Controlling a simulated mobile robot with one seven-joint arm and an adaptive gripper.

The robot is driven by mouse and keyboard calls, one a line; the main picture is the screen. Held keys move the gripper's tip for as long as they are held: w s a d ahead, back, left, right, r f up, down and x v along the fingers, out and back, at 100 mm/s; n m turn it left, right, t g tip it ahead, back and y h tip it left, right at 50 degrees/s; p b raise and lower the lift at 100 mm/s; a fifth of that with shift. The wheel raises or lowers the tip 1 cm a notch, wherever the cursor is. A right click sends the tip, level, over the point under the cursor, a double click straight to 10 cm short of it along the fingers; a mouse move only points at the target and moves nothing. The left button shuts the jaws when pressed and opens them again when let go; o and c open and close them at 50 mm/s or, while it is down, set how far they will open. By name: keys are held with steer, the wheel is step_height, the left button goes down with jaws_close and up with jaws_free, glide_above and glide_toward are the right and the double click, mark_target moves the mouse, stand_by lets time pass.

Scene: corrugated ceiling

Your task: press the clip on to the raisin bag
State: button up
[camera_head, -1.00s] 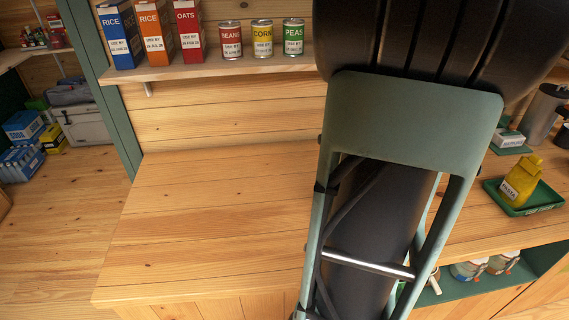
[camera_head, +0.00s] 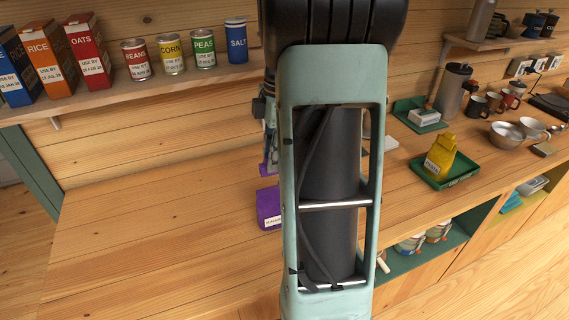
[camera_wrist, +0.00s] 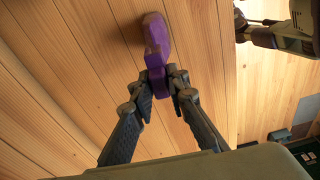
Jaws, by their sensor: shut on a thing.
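The purple raisin bag (camera_head: 269,212) stands on the wooden counter, just left of my arm in the head view, with part of a white label showing. In the wrist view the bag (camera_wrist: 156,38) lies straight ahead of the fingers, its narrow top between them. My gripper (camera_wrist: 159,84) is shut on this narrow purple top. In the head view my gripper (camera_head: 268,160) is above the bag and partly hidden by my arm. I cannot make out a separate clip; the fingers may hide it.
A yellow pasta bag (camera_head: 440,158) stands on a green tray (camera_head: 468,172) to the right. Boxes and cans, including a blue salt can (camera_head: 236,42), line the shelf (camera_head: 150,82) behind. Mugs and a metal bowl (camera_head: 506,134) stand farther right. The counter's left part (camera_head: 150,230) is clear.

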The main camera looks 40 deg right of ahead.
steer(key=shift+w+f+b, duration=0.1)
steer(key=shift+f+b, duration=2.3)
steer(key=shift+f, duration=0.95)
steer(key=shift+f+b, duration=0.45)
stand_by(0.7)
steer(key=o, duration=0.9)
steer(key=shift+o, duration=0.4)
steer(key=o, duration=0.4)
steer(key=shift+r, duration=0.15)
steer(key=shift+r+p, duration=2.5)
steer(key=shift+r, duration=0.9)
